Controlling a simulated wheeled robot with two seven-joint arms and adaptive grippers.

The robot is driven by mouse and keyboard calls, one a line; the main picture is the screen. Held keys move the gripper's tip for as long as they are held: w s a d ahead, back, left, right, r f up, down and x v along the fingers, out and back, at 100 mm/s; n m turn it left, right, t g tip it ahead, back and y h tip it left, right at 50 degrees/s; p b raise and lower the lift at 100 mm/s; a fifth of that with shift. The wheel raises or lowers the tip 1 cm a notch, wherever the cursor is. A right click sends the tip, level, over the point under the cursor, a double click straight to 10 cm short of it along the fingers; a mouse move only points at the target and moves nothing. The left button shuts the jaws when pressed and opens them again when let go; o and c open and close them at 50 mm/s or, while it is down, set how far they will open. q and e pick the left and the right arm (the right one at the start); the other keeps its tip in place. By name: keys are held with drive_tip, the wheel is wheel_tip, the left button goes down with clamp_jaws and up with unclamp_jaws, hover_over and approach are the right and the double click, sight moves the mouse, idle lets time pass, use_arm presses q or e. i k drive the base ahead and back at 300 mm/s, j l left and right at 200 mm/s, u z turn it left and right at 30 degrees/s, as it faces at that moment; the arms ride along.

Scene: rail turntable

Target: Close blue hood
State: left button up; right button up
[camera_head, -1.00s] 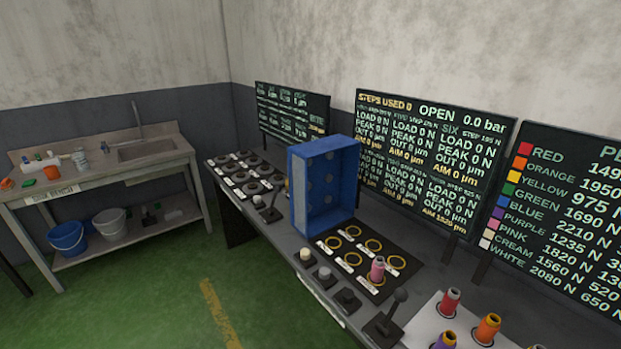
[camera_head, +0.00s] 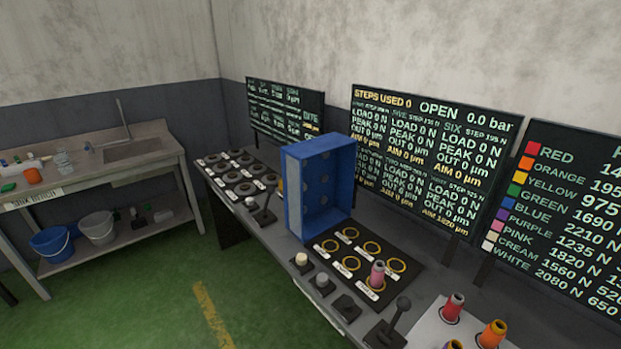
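The blue hood (camera_head: 294,194) is an open box shape standing upright on the bench. Its hollow inside faces right, toward the black plate (camera_head: 398,290) with several yellow rings. A pink spool (camera_head: 377,274) stands on one ring near the plate's front right. The hood stands at the plate's back left edge and does not cover the rings. Neither of my grippers shows in the head view.
Knobs (camera_head: 302,259) and a black lever (camera_head: 402,305) line the bench front. Another lever (camera_head: 264,209) stands left of the hood. Coloured spools (camera_head: 492,333) stand at lower right. Display screens (camera_head: 433,165) rise behind. Green floor (camera_head: 150,300) is clear at left.

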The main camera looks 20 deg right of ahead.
sight(318, 173)
drive_tip(key=i+j+z, duration=0.2)
drive_tip(key=i+z, duration=0.15)
drive_tip(key=i+j+z, duration=1)
drive_tip(key=j, duration=0.2)
drive_tip(key=i+j+z, duration=0.1)
drive_tip(key=j+z, duration=0.25)
drive_tip(key=i+j+z, duration=0.1)
drive_tip(key=j+z, duration=0.2)
drive_tip(key=j, duration=0.4)
drive_tip(key=j+z, duration=0.35)
drive_tip(key=j, duration=0.2)
drive_tip(key=j+z, duration=0.35)
drive_tip(key=j, duration=0.25)
